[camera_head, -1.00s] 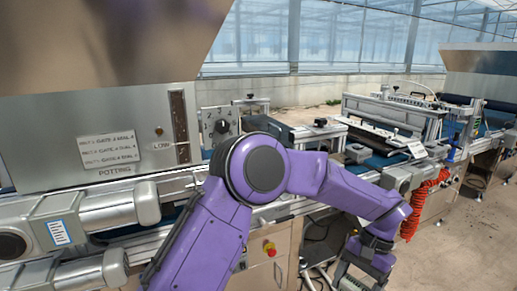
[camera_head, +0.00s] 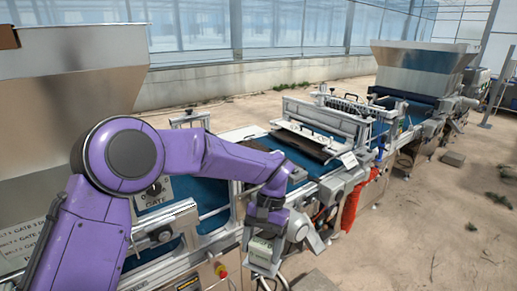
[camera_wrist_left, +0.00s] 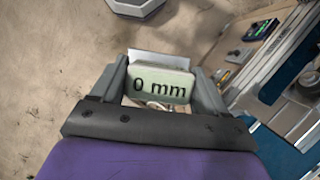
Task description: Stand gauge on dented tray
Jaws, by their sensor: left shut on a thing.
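The gauge (camera_wrist_left: 162,86) is a pale greenish block with "0 mm" in dark print on its face. My left gripper (camera_wrist_left: 160,72) is shut on it, with a grey finger at each side. In the head view my left gripper (camera_head: 264,262) points down in front of the machine line and holds the gauge (camera_head: 261,248) over the floor side, clear of the belt. A dark flat tray (camera_head: 303,144) lies on the blue belt before the seeder unit; I cannot make out a dent in it. My right gripper is not in view.
The blue belt (camera_head: 210,194) runs along the line to a seeder with a raised metal bar (camera_head: 325,117). A hopper (camera_head: 424,68) stands further back.

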